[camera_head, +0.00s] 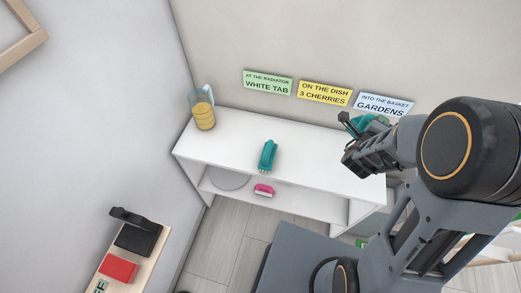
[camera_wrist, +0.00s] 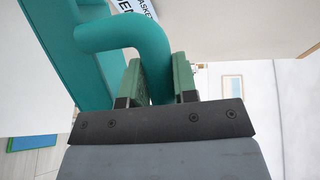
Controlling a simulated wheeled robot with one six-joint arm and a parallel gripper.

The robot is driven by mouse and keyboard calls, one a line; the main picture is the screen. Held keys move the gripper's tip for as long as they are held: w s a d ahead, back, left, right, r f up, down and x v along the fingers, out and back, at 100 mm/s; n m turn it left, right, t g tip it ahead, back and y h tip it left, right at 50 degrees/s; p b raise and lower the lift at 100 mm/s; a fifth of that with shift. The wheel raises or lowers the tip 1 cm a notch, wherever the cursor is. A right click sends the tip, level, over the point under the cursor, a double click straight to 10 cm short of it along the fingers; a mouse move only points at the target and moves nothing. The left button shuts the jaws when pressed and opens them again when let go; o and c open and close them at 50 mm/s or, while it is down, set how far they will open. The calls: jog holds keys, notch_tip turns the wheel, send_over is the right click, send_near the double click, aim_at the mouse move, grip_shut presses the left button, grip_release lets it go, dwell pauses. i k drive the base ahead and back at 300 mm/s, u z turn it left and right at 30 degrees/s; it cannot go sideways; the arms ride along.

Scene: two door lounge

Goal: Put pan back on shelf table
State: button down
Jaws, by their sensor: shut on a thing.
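My gripper (camera_head: 352,146) is shut on the curved handle of a teal thing (camera_head: 368,124) at the right end of the white shelf table (camera_head: 223,147). In the wrist view the teal handle (camera_wrist: 122,32) passes between my green finger pads (camera_wrist: 160,82), and a broad teal body (camera_wrist: 62,35) lies to the left. My gripper hides much of it in the head view, so I cannot tell its full shape, whether it is the pan, or whether it touches the top.
The tabletop between stapler and gripper is clear. Walls stand behind and left.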

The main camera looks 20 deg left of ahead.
aim_at(334, 158)
jog(key=u, duration=2.65)
jog(key=k, duration=0.7)
jog(key=z, duration=0.05)
